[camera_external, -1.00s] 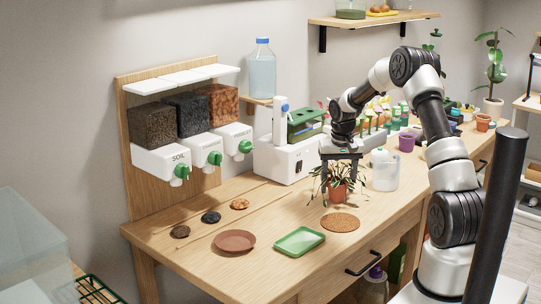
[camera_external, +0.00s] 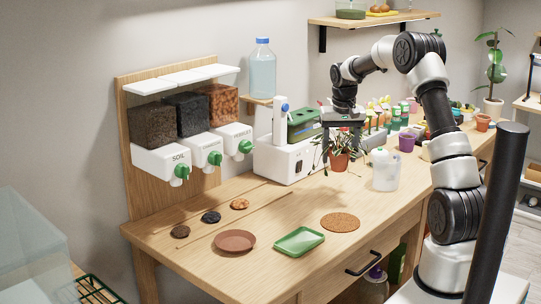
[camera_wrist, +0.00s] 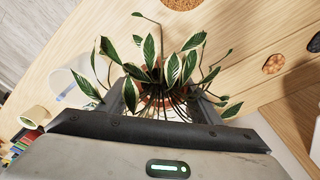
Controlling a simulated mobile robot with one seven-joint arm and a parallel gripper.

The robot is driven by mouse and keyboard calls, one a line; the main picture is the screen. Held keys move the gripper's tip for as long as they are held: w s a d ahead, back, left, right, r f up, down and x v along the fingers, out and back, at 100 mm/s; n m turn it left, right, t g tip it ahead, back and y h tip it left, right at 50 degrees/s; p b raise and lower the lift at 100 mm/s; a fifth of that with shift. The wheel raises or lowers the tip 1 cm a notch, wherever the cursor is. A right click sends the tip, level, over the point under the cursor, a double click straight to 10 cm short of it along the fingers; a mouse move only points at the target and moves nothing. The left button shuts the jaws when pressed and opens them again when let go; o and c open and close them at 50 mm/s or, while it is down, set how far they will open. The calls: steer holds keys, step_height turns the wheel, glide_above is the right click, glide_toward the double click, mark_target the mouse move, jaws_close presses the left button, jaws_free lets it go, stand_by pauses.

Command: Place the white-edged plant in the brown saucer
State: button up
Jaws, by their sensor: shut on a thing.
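The white-edged plant (camera_external: 338,143) has long drooping leaves and a terracotta pot (camera_external: 339,162). My gripper (camera_external: 342,125) is above it with the jaws shut on the plant's pot, and holds it above the table, clear of the cork mat. In the wrist view the plant's dark green, pale-rimmed leaves (camera_wrist: 173,69) spread between and past the gripper fingers (camera_wrist: 165,98) and hide most of the pot. The brown saucer (camera_external: 235,240) lies empty at the front left of the table, left of the green tray (camera_external: 299,241).
A round cork mat (camera_external: 340,222) lies right of the green tray. Small soil samples (camera_external: 211,217) lie behind the saucer. The table between the mat and the box is bare.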

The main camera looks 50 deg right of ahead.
steer(key=w+a+n, duration=0.2)
steer(key=w+a, duration=0.2)
steer(key=a, duration=0.6)
steer(key=n+y+b, duration=0.1)
steer(key=n+b, duration=0.2)
steer(key=n, duration=0.4)
glide_above(233, 243)
steer(key=shift+s+f, duration=0.2)
steer(key=shift+f, duration=2.1)
steer(key=shift+s+f, duration=0.2)
steer(key=shift+f, duration=2.1)
steer(key=shift+f, duration=0.2)
steer(key=o, duration=1.2)
